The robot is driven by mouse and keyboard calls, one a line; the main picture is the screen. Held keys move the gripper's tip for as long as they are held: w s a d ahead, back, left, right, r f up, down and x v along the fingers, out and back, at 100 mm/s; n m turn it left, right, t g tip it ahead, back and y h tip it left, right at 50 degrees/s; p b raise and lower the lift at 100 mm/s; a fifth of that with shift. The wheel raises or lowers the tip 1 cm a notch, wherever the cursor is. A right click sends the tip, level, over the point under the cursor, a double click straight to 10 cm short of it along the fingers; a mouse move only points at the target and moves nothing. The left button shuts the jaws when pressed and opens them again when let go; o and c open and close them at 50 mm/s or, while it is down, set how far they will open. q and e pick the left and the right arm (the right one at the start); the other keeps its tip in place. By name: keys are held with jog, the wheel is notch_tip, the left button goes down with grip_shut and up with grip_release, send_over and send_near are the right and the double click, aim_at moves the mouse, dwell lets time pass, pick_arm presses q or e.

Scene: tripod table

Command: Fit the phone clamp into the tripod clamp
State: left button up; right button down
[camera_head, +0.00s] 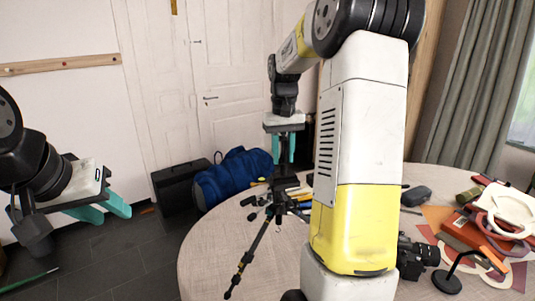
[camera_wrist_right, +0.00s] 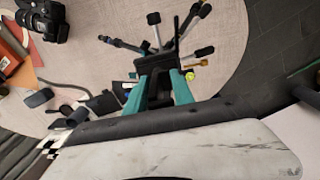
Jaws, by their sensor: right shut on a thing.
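The black tripod (camera_head: 245,260) is on the round table, its legs spread. It also shows in the right wrist view, with legs (camera_wrist_right: 130,46) fanned out beyond my fingers. My right gripper (camera_head: 284,160) points down over the tripod's top, its teal fingers shut on a dark piece, seemingly the phone clamp (camera_wrist_right: 155,88). In the head view this piece meets the tripod's top in the picture; I cannot tell whether they touch. The tripod clamp is not distinct there. My left gripper (camera_head: 103,208) is open and empty, left of the table.
The round table (camera_head: 205,255) has bare surface at its left front. A camera (camera_head: 412,258), a black stand (camera_head: 447,281), a white ring-shaped item (camera_head: 515,210) and books (camera_head: 470,240) crowd its right side. A blue bag (camera_head: 232,178) and black case (camera_head: 178,188) are behind it.

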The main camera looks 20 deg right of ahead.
jog(key=shift+f, duration=0.55)
jog(key=c, duration=1)
grip_release()
jog(key=shift+f, duration=0.1)
jog(key=shift+r, duration=3.9)
jog(key=s+a+t, duration=0.2)
jog(key=s+a, duration=0.2)
jog(key=s, duration=0.3)
jog(key=s+a+t+y, duration=0.1)
jog(key=s+a, duration=0.3)
jog(key=s, duration=0.4)
jog(key=s+a+f+n+t+y, duration=0.1)
jog(key=s+a+t, duration=0.2)
jog(key=s, duration=0.4)
jog(key=shift+s+a, duration=0.25)
jog(key=shift+a, duration=0.3)
